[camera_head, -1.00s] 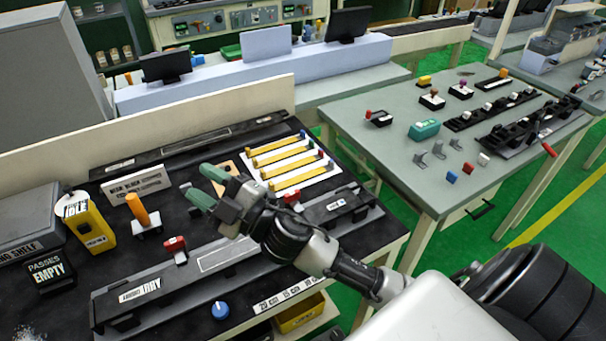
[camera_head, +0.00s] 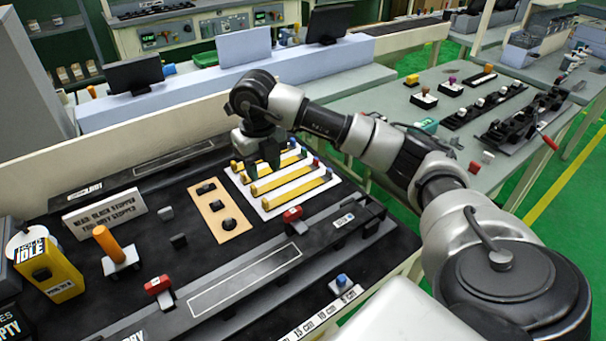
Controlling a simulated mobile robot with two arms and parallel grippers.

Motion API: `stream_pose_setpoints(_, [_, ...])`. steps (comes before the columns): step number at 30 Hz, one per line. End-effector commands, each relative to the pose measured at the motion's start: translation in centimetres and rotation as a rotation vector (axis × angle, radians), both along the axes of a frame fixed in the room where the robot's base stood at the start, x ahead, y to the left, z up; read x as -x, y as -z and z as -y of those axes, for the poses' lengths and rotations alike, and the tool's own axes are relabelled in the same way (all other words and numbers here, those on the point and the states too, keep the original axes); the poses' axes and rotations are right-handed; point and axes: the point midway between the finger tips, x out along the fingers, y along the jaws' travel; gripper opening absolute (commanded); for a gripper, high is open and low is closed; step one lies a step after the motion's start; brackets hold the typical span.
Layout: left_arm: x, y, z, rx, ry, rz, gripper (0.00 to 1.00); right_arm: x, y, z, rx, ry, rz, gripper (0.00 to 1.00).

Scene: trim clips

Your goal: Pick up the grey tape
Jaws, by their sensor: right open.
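I cannot surely pick out the grey tape. My right gripper (camera_head: 260,165) points down over the back left part of a white board (camera_head: 302,195) that holds several yellow strips (camera_head: 270,186). It is open, its two greenish fingers apart, and I see nothing between them. It hides part of the strips behind it. My left gripper is not in view.
A long grey rail with red clips (camera_head: 158,285) crosses the front of the bench. An orange peg (camera_head: 107,242), a yellow holder (camera_head: 52,272) and a lettered sign (camera_head: 103,214) stand at left. A grey table (camera_head: 395,105) with parts is at right.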

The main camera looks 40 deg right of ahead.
Motion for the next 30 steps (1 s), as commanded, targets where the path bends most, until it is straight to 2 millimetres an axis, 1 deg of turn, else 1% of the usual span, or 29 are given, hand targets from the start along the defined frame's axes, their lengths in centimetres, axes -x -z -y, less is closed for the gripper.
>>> stream_pose_setpoints(1, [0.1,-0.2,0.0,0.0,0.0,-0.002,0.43,0.1,1.0,0.0,0.0,0.0,-0.006,0.43])
stream_pose_setpoints(3, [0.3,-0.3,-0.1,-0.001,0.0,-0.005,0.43,0.1,2.1,-0.1,-0.002,-0.001,-0.005,0.43])
stream_pose_setpoints(6, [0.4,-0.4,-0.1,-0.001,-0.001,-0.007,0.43,0.1,3.4,-0.1,-0.002,-0.002,-0.004,0.43])
stream_pose_setpoints(11, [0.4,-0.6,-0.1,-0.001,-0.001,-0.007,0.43,0.1,4.4,-0.2,-0.004,-0.005,-0.002,0.43])
stream_pose_setpoints(17, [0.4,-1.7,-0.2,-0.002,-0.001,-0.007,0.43,0.2,7.1,-0.7,-0.006,-0.005,-0.004,0.43])
stream_pose_setpoints(18, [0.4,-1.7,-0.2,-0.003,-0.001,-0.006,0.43,0.2,7.8,-0.7,-0.005,-0.004,-0.005,0.43])
stream_pose_setpoints(21, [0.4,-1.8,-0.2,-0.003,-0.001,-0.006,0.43,0.2,8.9,-0.7,-0.005,-0.004,-0.002,0.43])
stream_pose_setpoints(24, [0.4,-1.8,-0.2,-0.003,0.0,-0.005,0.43,0.1,9.3,-0.7,-0.005,-0.005,0.0,0.43])
stream_pose_setpoints(29, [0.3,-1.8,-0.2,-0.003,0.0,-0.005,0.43,0.1,9.4,-0.7,-0.005,-0.005,0.001,0.43])
stream_pose_setpoints(30, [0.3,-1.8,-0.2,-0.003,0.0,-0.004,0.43,0.1,9.4,-0.7,-0.005,-0.005,0.0,0.41])
